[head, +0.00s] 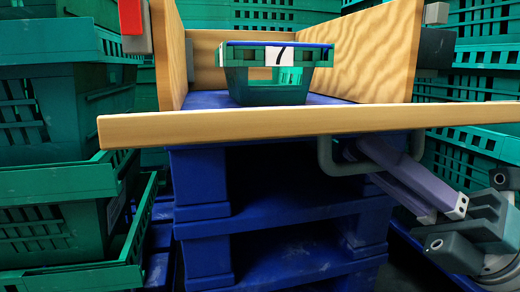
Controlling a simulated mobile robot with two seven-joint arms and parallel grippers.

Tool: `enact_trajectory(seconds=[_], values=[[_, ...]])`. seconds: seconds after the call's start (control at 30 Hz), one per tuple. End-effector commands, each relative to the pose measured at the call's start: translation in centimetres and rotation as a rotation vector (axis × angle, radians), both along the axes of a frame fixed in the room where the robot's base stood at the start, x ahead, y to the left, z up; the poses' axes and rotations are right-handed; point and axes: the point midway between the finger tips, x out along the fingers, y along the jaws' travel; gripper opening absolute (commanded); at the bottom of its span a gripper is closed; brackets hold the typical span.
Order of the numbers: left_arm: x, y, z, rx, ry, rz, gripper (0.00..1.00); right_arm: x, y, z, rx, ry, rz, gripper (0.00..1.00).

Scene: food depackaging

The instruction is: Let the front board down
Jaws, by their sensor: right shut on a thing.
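The wooden front board (300,124) shows as a narrow, almost level strip across the open front of the wooden box; its broad face is not seen square on. A grey bar handle (327,160) hangs below it. My right gripper (358,148) comes in from the lower right, its purple fingers under the board at the right part of the handle, shut on it. The fingertips are partly hidden by the board. My left gripper is not in view.
A green crate with a label "7" (265,93) stands inside the box on a blue floor, between wooden side walls (392,50). Blue pallets (205,258) are stacked beneath. Green crates (50,235) stand close on the left, with more behind and at right.

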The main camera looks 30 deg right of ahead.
Motion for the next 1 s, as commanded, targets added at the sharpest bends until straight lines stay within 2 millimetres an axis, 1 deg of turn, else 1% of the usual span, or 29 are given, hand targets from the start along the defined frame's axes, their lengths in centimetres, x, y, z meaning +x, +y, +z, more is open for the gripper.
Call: enact_trajectory(seconds=[0.27, 0.3, 0.5, 0.57, 0.83, 0.93, 1.0], values=[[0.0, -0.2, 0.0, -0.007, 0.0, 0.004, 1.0, -0.1, 0.1, 0.1, 0.001, -0.002, 0.005, 0.0], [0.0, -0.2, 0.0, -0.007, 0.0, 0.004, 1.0, -0.1, 0.1, 0.1, 0.001, -0.002, 0.005, 0.17], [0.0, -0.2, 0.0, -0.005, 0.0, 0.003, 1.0, -0.1, 0.1, 0.1, 0.001, -0.002, 0.003, 0.4], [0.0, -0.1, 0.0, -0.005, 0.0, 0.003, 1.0, -0.1, 0.1, 0.1, 0.001, -0.002, 0.003, 0.45], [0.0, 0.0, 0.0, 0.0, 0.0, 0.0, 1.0, -0.1, -0.1, 0.0, 0.002, -0.003, 0.003, 0.45], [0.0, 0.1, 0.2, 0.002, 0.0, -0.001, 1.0, -0.6, -0.7, -0.5, 0.001, 0.001, 0.001, 0.45], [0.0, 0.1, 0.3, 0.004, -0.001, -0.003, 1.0, -1.4, -1.3, -1.2, 0.002, 0.002, 0.0, 0.45]])
